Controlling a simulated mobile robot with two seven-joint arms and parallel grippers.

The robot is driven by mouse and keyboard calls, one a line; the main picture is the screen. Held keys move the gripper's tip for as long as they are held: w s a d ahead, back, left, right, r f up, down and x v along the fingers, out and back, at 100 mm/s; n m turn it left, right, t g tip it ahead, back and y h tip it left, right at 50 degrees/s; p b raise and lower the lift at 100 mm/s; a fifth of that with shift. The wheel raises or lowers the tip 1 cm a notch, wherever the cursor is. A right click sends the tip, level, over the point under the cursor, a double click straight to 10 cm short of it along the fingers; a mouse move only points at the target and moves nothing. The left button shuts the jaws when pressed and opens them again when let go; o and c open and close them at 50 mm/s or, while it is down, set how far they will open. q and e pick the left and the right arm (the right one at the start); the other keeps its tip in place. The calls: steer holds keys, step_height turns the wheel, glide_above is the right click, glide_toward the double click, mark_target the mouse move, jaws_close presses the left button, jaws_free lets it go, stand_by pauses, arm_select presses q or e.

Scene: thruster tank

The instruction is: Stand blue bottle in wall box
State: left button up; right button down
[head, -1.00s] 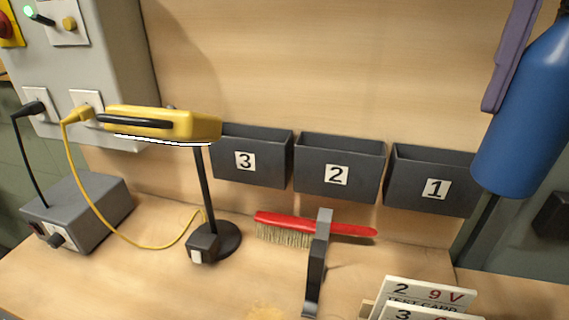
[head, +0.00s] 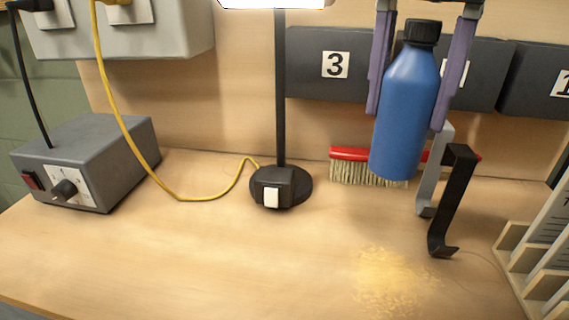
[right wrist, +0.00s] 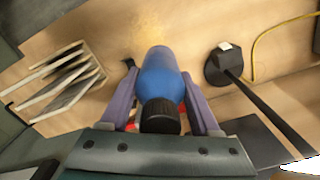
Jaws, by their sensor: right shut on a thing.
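The blue bottle (head: 408,105) has a black cap and hangs upright in my right gripper (head: 408,90), above the bench. My right gripper's purple fingers are shut on the bottle from both sides. The bottle also shows in the right wrist view (right wrist: 160,80), between the fingers (right wrist: 160,105). Dark wall boxes line the back panel: box 3 (head: 310,80) is left of the bottle, one box (head: 487,75) is partly hidden behind the bottle and gripper, and box 1 (head: 535,85) is at the right edge. My left gripper is not in view.
A lamp stand (head: 281,185) stands left of the bottle. A red brush (head: 350,165) and a black hook-shaped bracket (head: 452,200) are below and beside the bottle. A card rack (head: 530,260) stands at right.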

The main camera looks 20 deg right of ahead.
step_height(320, 180, down, 14)
steer(key=shift+f+b, duration=0.2)
steer(key=shift+b, duration=0.85)
steer(key=shift+f, duration=0.15)
steer(key=shift+f, duration=0.1)
steer(key=shift+c, duration=0.6)
jaws_free()
